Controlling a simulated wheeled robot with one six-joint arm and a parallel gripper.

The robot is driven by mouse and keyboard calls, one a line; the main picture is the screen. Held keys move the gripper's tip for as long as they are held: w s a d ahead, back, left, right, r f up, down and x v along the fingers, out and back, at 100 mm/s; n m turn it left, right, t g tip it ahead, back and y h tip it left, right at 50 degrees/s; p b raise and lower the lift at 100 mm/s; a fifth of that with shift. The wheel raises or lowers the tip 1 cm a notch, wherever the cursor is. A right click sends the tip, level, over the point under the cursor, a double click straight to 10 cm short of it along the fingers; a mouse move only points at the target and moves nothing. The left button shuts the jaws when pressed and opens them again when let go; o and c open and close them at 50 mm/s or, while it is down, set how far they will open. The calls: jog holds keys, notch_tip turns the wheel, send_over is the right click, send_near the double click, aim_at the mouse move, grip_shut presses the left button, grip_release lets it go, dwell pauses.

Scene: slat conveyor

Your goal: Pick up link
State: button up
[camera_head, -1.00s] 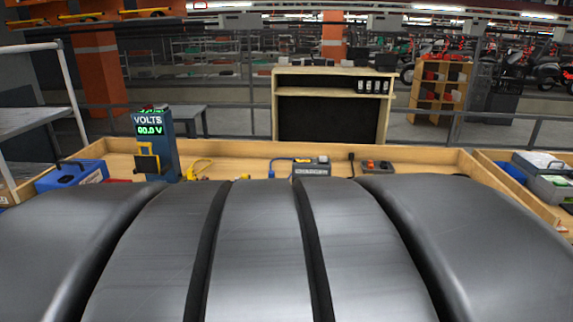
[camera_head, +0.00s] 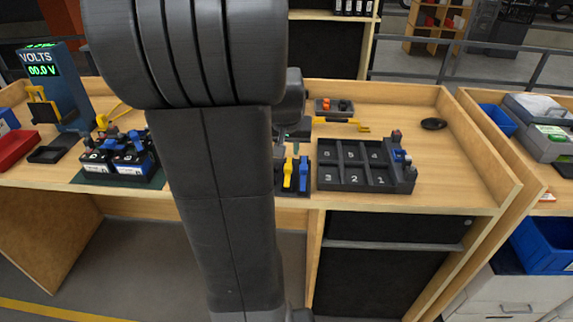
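A yellow strip-like piece (camera_head: 288,172) and a blue one (camera_head: 303,173) stand side by side in a small dark holder just right of my arm; I cannot tell for sure which piece is the link. My gripper (camera_head: 293,138) is partly visible above and behind this holder, close to the right side of my arm. My arm hides much of it, and its fingers are too small and dark to read. I cannot see anything held in it.
A black tray (camera_head: 319,178) with numbered compartments stands right of the holder. Batteries (camera_head: 116,160) sit on a green mat at left, near a blue voltmeter (camera_head: 42,70) reading 00.0 V. A yellow tool (camera_head: 342,123) lies behind. The bench's right part is mostly clear.

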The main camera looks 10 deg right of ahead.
aim_at(288, 166)
jog(key=x, duration=0.4)
jog(key=shift+d+f, duration=0.1)
jog(key=shift+f, duration=0.05)
jog(key=shift+p+x, duration=0.7)
jog(key=shift+x, duration=2.5)
jog(key=shift+s, duration=0.1)
grip_shut()
